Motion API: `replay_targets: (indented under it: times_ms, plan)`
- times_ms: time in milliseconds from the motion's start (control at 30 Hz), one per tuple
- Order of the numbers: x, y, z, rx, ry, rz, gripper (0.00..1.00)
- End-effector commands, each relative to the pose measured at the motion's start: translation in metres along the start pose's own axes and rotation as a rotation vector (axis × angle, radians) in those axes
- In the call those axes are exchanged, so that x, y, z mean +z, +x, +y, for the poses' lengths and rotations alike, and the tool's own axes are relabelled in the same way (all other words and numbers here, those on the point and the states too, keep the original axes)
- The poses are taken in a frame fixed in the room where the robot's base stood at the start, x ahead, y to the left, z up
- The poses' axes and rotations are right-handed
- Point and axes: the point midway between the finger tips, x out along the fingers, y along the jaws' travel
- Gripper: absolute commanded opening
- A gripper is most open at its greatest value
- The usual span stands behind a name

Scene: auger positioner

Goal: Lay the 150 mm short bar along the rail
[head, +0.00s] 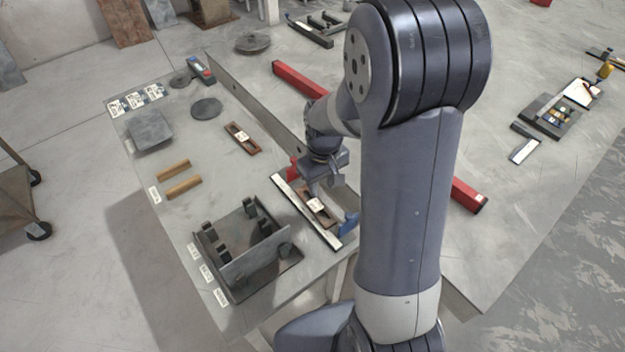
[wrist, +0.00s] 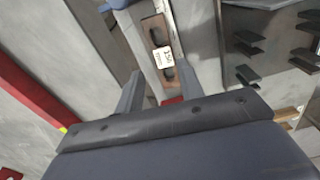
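A brown bar with two slots and a white label (head: 317,205) lies along the pale rail strip (head: 290,202), between a red end piece (head: 293,168) and a blue end piece (head: 349,226). In the wrist view the bar (wrist: 153,29) shows lengthwise beyond my fingers, and its label seems to read 150. My gripper (head: 318,188) is over the red-end part of the bar. In the wrist view my gripper (wrist: 160,82) is open, its fingers apart with the bar's line between them. I cannot tell whether the bar touches the rail.
Another labelled brown bar (head: 243,138) lies farther back on the table. Two brass-coloured strips (head: 183,187), a dark rack with upright posts (head: 250,262) and a grey block (head: 151,132) stand to the left. A long red beam (head: 300,80) lies behind my arm.

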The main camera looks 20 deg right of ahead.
Motion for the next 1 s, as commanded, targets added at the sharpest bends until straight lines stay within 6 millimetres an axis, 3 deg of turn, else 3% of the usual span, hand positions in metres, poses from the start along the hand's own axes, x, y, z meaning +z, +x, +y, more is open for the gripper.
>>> replay_targets:
  times_ms: [133,400,467,1000]
  plan:
    - [0.0,0.0,0.0,0.0,0.0,0.0,0.38]
    - [0.0,0.005,0.0,0.0,0.0,-0.001,0.6]
    - [0.0,0.01,0.0,-0.001,0.0,-0.003,0.62]
    - [0.001,0.09,0.0,-0.001,0.0,-0.003,0.62]
